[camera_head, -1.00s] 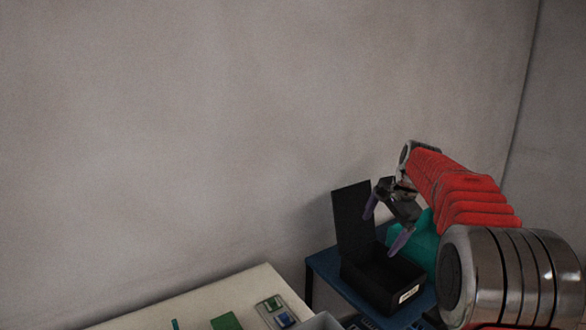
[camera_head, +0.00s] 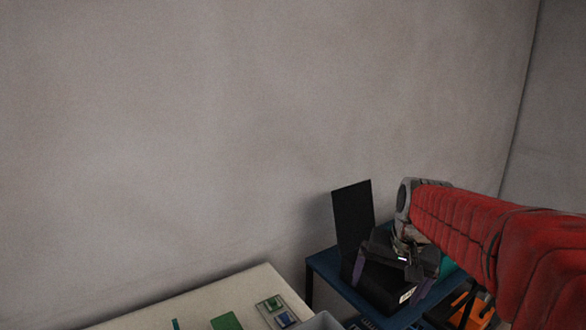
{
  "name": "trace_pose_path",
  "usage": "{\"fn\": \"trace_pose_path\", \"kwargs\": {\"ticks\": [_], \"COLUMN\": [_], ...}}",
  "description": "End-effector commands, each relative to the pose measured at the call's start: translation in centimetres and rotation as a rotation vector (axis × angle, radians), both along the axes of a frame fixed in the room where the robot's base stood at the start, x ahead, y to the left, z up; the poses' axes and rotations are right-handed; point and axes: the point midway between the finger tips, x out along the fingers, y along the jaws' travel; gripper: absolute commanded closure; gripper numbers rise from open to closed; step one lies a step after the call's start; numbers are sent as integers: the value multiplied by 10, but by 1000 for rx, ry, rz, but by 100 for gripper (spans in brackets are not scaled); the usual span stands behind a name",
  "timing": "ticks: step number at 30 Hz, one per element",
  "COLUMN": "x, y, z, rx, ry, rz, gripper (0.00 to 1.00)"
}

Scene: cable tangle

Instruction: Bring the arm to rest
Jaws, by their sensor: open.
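My arm, in a red ribbed sleeve, reaches in from the right edge of the head camera view. My gripper (camera_head: 389,285) hangs at its end with two purple-tipped fingers pointing down. It is open, and I see nothing between the fingers. It is in front of or over a black open box (camera_head: 372,287) and hides part of it. I cannot tell the height between them.
The black box has an upright lid (camera_head: 353,214) and stands on a blue table (camera_head: 326,266). A teal object (camera_head: 447,266) is partly hidden behind my arm. A pale table (camera_head: 235,292) holds green pieces. Orange items (camera_head: 484,302) show at lower right. The wall (camera_head: 180,120) is bare.

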Motion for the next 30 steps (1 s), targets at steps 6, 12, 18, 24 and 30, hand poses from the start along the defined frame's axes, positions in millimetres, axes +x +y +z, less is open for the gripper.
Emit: {"fn": "trace_pose_path", "kwargs": {"ticks": [6, 12, 18, 24, 30], "x": [-47, -87, -125, -160, -190], "y": [9, 16, 22, 28, 33], "z": [-6, -14, -23, -31, -37], "rx": [-52, -93, -125, -144, -159], "ry": [-8, -19, -30, -49, -73], "rz": [112, 195, 255, 285, 304], "gripper": [6, 6, 6, 6, 6]}}
